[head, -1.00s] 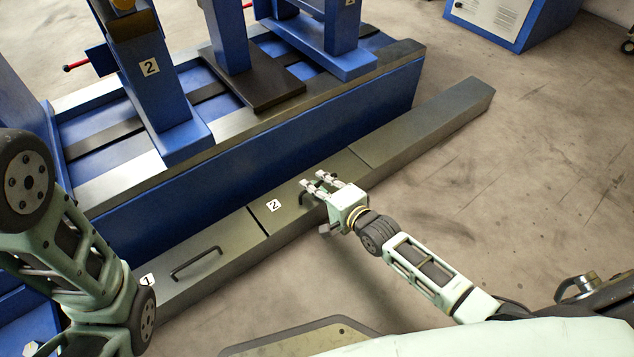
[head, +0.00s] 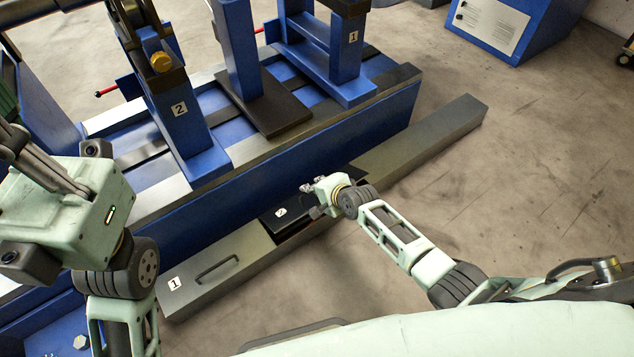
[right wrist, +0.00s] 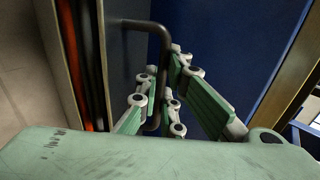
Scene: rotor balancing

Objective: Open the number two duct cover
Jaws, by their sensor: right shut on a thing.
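The number two duct cover (head: 292,212) is a dark panel with a white "2" label. It is swung up from the duct, leaving an opening between the neighbouring covers. My right gripper (head: 308,187) is at the cover's far part in the head view. In the right wrist view its fingers (right wrist: 160,103) are shut around the dark bar handle (right wrist: 157,32) of the cover panel (right wrist: 122,65). Orange-red stuff (right wrist: 72,55) shows inside the duct beside the panel.
The number one duct cover (head: 190,285), with its own handle (head: 217,269), lies closed to the left. The blue machine base (head: 225,188) runs just behind the duct. A closed duct length (head: 430,133) continues right. Bare floor (head: 500,200) lies to the right and in front.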

